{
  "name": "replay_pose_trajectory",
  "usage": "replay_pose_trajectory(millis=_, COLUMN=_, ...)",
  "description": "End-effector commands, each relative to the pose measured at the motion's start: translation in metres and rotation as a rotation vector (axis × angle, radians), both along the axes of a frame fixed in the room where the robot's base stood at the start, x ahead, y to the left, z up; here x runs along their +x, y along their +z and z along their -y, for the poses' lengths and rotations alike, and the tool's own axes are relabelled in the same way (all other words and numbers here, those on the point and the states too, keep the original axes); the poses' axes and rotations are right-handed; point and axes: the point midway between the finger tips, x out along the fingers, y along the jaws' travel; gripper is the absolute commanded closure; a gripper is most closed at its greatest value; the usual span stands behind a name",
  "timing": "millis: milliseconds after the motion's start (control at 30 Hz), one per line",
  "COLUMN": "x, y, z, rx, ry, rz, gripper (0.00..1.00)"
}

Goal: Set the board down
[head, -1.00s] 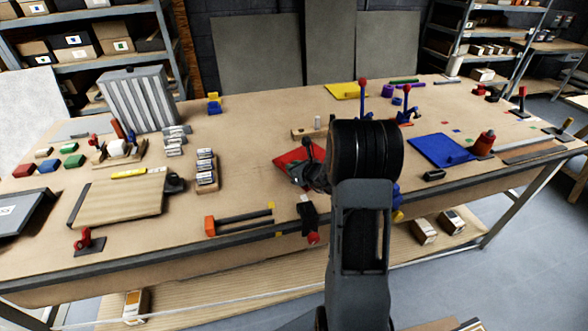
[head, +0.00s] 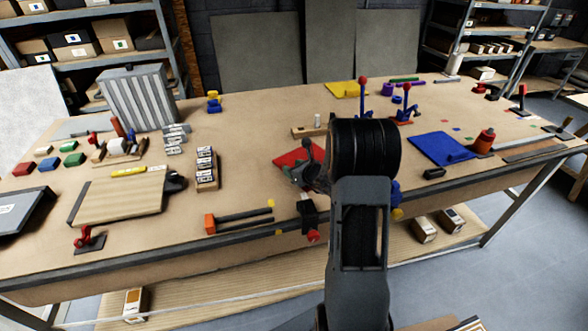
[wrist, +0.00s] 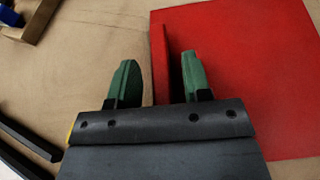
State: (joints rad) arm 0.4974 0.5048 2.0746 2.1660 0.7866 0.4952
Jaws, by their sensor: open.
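A red board (wrist: 255,75) lies flat on the tan tabletop in the wrist view, with a thin upright red rib (wrist: 160,58) along its left edge. My gripper (wrist: 160,82) is open, with a green fingertip on either side of the rib. The rib stands between the fingers, with a gap to the left one; whether it touches the right one I cannot tell. In the head view the red board (head: 287,158) lies near the table's front middle, partly hidden by my gripper (head: 307,172) and arm.
A wooden board (head: 118,198) and a battery holder (head: 207,170) are to the left. An orange-ended clamp (head: 235,220) lies at the front edge. A blue panel (head: 432,146) and blue toggle clamps (head: 407,108) are to the right. A wooden block (head: 309,131) stands behind the red board.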

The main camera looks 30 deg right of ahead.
Motion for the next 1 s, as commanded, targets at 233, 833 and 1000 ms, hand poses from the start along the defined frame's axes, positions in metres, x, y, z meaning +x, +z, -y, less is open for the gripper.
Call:
replay_pose_trajectory(millis=233, x=-0.006, y=0.006, z=0.002, rx=-0.001, ry=-0.002, rz=0.001, gripper=0.55)
replay_pose_trajectory(millis=833, x=-0.098, y=0.045, z=0.02, rx=-0.001, ry=-0.003, rz=0.002, gripper=0.55)
replay_pose_trajectory(millis=1000, x=-0.107, y=0.053, z=0.008, rx=-0.045, ry=0.061, rz=0.002, gripper=0.55)
